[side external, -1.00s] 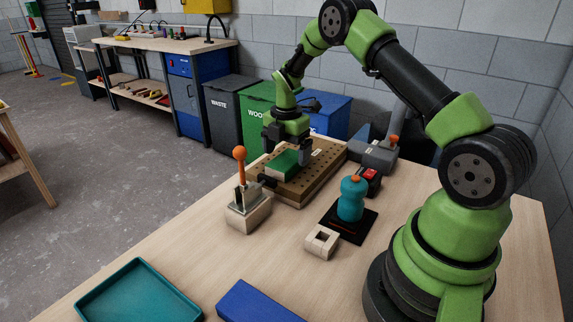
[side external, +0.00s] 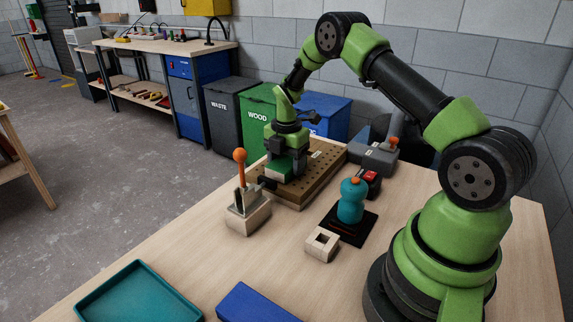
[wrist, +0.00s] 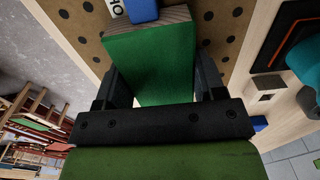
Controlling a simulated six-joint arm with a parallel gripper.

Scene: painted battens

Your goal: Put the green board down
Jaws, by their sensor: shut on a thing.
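The green board (side external: 281,167) is at the brown perforated plate (side external: 322,170) in the side view. My gripper (side external: 287,162) is over it, pointing down, and hides part of it. In the wrist view the green board (wrist: 150,62) runs between the two dark fingers of my gripper (wrist: 160,85), which is shut on its sides. Its far end shows bare wood. I cannot tell whether the board's underside touches the plate.
A blue block (wrist: 144,10) lies by the board's far end. A lever with an orange knob (side external: 239,156) stands left of the plate. A teal-and-orange object (side external: 351,200) on a black pad is to the right. A teal tray (side external: 138,292) and blue block (side external: 253,304) are in front.

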